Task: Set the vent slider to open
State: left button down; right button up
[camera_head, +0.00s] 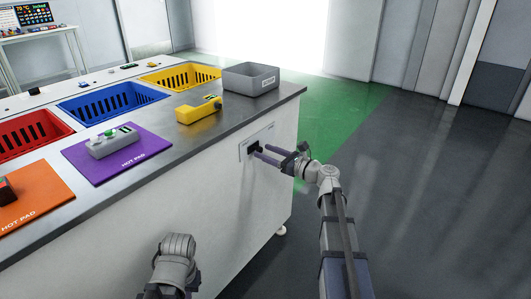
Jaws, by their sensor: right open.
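The vent slider (253,147) is a small dark piece on a light plate (267,134) set in the white side of the bench, near its right end. My right gripper (261,154) reaches it from the right, with its two purple fingers open and their tips at the slider. I cannot tell whether the tips touch it, and they partly hide it. The slider's setting is too small to read. My left arm shows at the bottom, left of centre, but its fingers do not show.
The steel bench top (180,137) carries a grey bin (250,80), a yellow device (199,110), a grey device (111,141) on a purple hot pad (98,171), and an orange hot pad (37,193). Red, blue and yellow baskets line the back. The floor right of the bench is clear.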

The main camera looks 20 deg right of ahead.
jog(key=shift+w+a, duration=0.2)
jog(key=shift+w, duration=0.1)
jog(key=shift+c, duration=0.2)
grip_shut()
dwell(1.1)
